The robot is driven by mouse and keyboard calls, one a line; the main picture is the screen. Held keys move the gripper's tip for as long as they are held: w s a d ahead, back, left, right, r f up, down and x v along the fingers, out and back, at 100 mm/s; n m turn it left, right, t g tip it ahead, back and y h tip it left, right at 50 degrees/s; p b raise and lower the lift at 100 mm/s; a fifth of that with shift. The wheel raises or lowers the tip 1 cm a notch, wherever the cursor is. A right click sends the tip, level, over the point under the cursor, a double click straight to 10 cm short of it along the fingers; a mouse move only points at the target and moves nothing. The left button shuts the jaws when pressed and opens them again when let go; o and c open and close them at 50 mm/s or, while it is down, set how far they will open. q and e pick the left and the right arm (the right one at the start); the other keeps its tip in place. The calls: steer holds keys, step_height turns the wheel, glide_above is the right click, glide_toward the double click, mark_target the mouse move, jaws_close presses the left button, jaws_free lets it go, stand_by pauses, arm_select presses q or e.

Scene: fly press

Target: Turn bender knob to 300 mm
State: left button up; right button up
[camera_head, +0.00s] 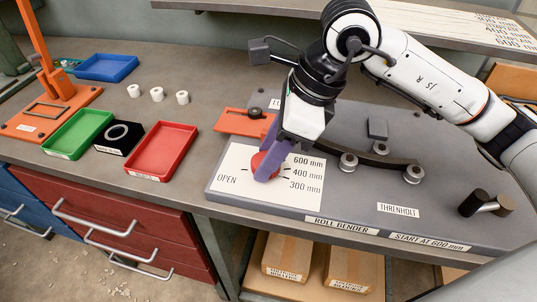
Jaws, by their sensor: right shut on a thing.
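The bender knob (257,162) is red and sits on a white dial plate (236,157) on the grey roll bender base (344,206). The plate reads OPEN on the left and 600 mm, 400 mm and 300 mm from top to bottom on the right. My right gripper (267,170), with purple fingers, comes down from above and is shut on the knob. The fingers cover much of the knob, so I cannot tell which mark it points to. My left gripper is not in view.
Bender rollers (348,161) and a curved dark bar (385,158) lie right of the dial. A red tray (162,150), a green tray (78,133) and a blue tray (107,67) stand left. Several white rings (157,94) lie behind. Open bench separates them from the bender.

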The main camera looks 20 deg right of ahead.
steer(key=shift+r, duration=0.1)
steer(key=o, duration=1.1)
steer(key=shift+c, duration=0.2)
steer(key=v, duration=1)
steer(key=shift+r, duration=0.1)
